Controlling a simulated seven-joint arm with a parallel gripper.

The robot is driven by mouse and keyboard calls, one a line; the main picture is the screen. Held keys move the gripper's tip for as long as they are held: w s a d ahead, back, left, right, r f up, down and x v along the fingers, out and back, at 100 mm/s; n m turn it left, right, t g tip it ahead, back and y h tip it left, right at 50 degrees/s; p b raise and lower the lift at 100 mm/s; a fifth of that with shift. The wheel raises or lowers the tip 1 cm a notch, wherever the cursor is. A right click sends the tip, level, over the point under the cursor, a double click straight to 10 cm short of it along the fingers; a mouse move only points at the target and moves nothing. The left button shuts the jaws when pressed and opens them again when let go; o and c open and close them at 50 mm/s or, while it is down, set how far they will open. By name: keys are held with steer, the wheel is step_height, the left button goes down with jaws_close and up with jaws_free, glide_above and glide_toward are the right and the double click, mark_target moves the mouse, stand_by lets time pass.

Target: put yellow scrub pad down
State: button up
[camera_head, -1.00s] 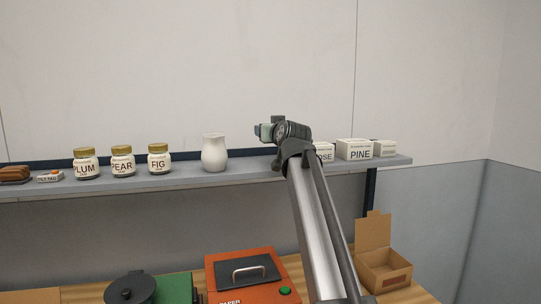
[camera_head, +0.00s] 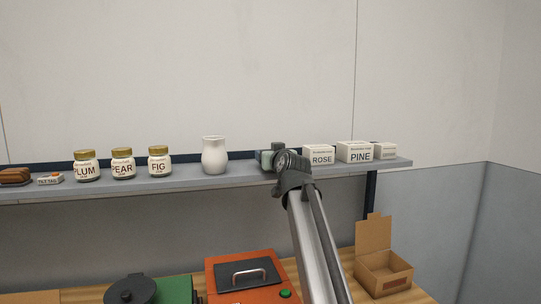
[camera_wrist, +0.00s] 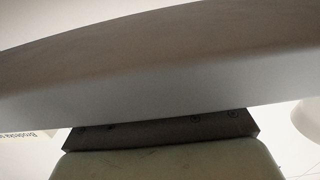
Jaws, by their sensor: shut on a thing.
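My gripper (camera_head: 268,159) is down at the wall shelf (camera_head: 230,180), between the white vase and the ROSE box. It is shut, and its tip is low over or at the shelf top; I cannot tell whether what it holds touches the shelf. The yellow scrub pad does not show clearly in the head view, where the gripper and wrist cover it. In the wrist view, a pale greenish-yellow block fills the bottom edge; I cannot tell whether it is the pad or part of my gripper.
The white vase (camera_head: 214,156) stands left of my gripper, the ROSE box (camera_head: 319,156) and PINE box (camera_head: 355,151) to its right. Several jars (camera_head: 122,164) stand further left. Below are an orange case (camera_head: 232,290) and an open cardboard box (camera_head: 384,273). Bare shelf lies beside the vase.

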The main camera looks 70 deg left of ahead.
steer(key=o, duration=1)
steer(key=shift+r, duration=0.15)
steer(key=d, duration=1.2)
steer(key=shift+r, duration=0.25)
